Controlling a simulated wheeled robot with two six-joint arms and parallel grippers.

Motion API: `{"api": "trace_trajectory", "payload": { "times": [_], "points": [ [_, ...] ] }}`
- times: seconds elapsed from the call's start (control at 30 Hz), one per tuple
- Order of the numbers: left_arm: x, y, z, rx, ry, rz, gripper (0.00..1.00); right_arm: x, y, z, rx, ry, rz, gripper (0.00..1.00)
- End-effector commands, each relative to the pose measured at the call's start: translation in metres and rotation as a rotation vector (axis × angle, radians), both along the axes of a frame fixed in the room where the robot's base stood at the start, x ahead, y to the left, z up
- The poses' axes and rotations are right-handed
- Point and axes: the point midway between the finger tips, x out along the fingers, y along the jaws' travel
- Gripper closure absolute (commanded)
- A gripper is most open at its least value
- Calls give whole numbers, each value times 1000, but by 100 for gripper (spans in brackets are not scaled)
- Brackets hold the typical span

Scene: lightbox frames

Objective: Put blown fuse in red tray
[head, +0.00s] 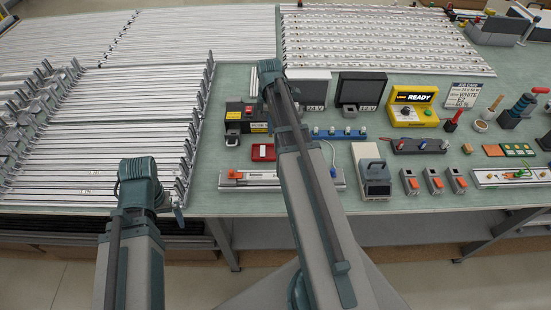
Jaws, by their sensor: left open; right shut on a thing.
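A small red tray (263,158) with a pale patch in its middle lies on the green bench, left of my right forearm. My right gripper (270,86) is at the far end of the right arm, beyond the tray, by the dark boxes. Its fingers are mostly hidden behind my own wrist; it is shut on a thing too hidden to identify. My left gripper (174,203) is low at the bench's front edge, beside the frame rails. It is open, its fingertips hard to make out. I cannot pick out the blown fuse.
Lightbox frames (100,130) with metal bars fill the left and back. A black-and-red device (233,140) stands left of the tray; a white-and-orange strip (245,181) lies in front. A grey tester (372,175), a yellow READY unit (412,104) and several orange-grey blocks (433,182) stand right.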

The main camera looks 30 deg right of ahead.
Motion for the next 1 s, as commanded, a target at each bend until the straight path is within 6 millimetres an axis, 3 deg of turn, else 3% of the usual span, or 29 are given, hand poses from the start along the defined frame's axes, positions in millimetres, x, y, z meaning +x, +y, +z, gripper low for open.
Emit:
{"api": "trace_trajectory", "payload": {
  "times": [0.23, 0.6, 0.87, 1.0],
  "points": [
    [0, 0, -11, 0, 0, 1, 0, 0, 0, -11, 0, 0, 0, 100],
    [0, 0, -63, 0, 0, 2, 0, 0, 0, -63, 0, 0, 0, 100],
    [0, 0, -65, 0, 0, 2, 0, 0, 0, -65, 0, 0, 0, 100],
    [0, 0, -79, 0, 0, 2, 0, 0, 0, -79, 0, 0, 0, 100]
  ]
}}
